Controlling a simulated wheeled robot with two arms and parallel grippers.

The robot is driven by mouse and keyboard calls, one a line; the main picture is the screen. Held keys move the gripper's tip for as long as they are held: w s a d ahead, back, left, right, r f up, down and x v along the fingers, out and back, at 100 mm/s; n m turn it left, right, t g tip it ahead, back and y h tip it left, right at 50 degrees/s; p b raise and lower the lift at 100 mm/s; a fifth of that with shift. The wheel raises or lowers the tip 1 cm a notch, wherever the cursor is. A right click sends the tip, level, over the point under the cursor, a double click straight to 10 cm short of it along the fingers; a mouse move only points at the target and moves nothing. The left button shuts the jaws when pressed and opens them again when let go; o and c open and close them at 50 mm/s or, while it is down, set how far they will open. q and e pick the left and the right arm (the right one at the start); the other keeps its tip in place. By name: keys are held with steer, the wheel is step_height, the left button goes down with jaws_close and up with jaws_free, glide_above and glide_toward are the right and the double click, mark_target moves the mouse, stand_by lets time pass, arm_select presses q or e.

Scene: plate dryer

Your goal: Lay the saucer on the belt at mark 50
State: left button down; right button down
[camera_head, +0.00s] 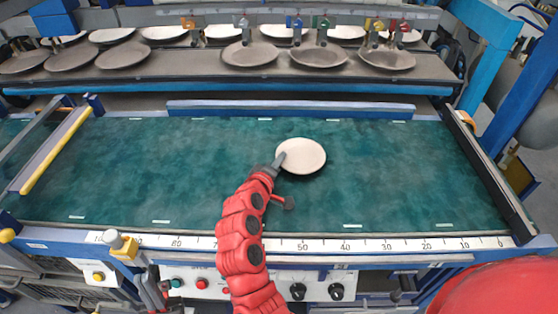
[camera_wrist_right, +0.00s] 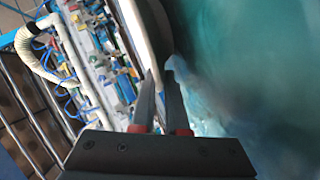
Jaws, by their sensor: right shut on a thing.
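The cream saucer (camera_head: 303,157) is over the green belt (camera_head: 130,170), right of the belt's middle and roughly in line with 50 on the front scale (camera_head: 390,245). My right gripper (camera_head: 280,161) is shut on its left rim. In the right wrist view the fingers (camera_wrist_right: 162,92) close on a rim (camera_wrist_right: 134,28) seen nearly edge-on, with the belt (camera_wrist_right: 250,60) beside it. I cannot tell whether the saucer touches the belt. A grey part at the lower left by the front rail seems to be my left gripper (camera_head: 148,280); its jaws are unclear.
Dark and white plates (camera_head: 250,54) stand in rows on the rack behind the belt. A blue bar (camera_head: 290,108) runs along the belt's back. A yellow roller (camera_head: 55,150) is at the left end. The belt around the saucer is clear. Knobs (camera_head: 336,291) sit below the scale.

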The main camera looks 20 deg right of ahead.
steer(key=c, duration=1.4)
jaws_free()
steer(key=shift+f, duration=0.15)
steer(key=shift+o, duration=1)
steer(key=shift+r, duration=0.25)
steer(key=v, duration=1.2)
steer(key=shift+f, duration=0.1)
steer(key=shift+a, duration=0.1)
